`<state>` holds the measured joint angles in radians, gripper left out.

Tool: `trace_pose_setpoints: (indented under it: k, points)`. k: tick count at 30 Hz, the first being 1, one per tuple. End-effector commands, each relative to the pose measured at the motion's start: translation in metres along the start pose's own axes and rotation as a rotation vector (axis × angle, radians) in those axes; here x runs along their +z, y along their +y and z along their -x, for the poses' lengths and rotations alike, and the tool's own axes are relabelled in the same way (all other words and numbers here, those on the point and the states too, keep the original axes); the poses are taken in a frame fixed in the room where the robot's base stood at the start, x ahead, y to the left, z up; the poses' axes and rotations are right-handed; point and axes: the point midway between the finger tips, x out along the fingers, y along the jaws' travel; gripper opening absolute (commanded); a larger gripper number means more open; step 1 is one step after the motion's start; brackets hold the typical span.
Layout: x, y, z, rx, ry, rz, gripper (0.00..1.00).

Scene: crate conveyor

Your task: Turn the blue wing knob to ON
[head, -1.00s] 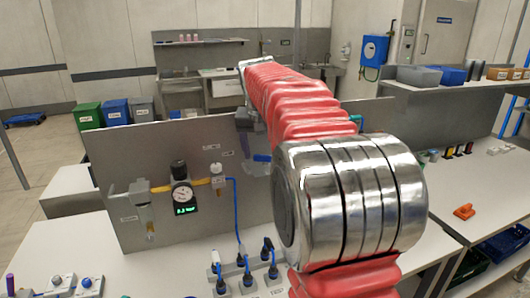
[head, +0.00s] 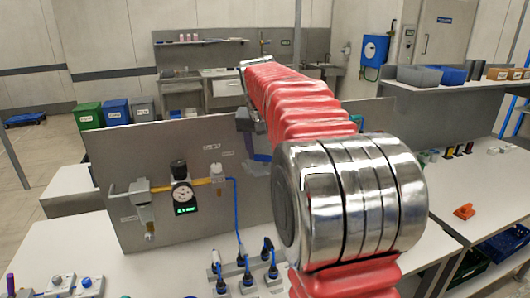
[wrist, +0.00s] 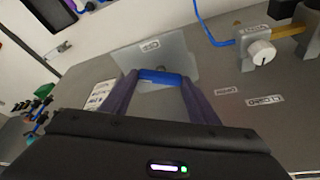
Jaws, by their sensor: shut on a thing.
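The blue wing knob (wrist: 160,76) is in the upper middle of the wrist view, lying crosswise between my two dark fingers. My gripper (wrist: 160,84) is shut on it, one finger at each end. A paler grey plate (wrist: 172,55) shows behind the knob, with a small label (wrist: 150,46) above it; I cannot read the label surely. In the head view a bit of blue at the panel (head: 262,158) shows beside my red-sleeved arm, which hides most of the gripper and knob.
The grey upright panel (head: 112,180) carries a round gauge (head: 182,196) with a green display, brass piping and a white knob (wrist: 262,52) with a blue hose (wrist: 211,27). Several blue plugs (head: 243,280) stand on the bench in front. An orange handle (head: 464,211) lies at right.

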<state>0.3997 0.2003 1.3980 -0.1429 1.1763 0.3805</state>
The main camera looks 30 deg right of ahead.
Motion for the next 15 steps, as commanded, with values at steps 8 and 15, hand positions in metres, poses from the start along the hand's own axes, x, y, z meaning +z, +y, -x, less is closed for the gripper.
trace_pose_setpoints:
  k: [8,15]
  points:
    - [-0.0003,0.0008,0.0002,-0.026,0.001,0.059,0.32]
    - [-0.0006,0.0017,0.0002,-0.074,0.002,0.176,0.32]
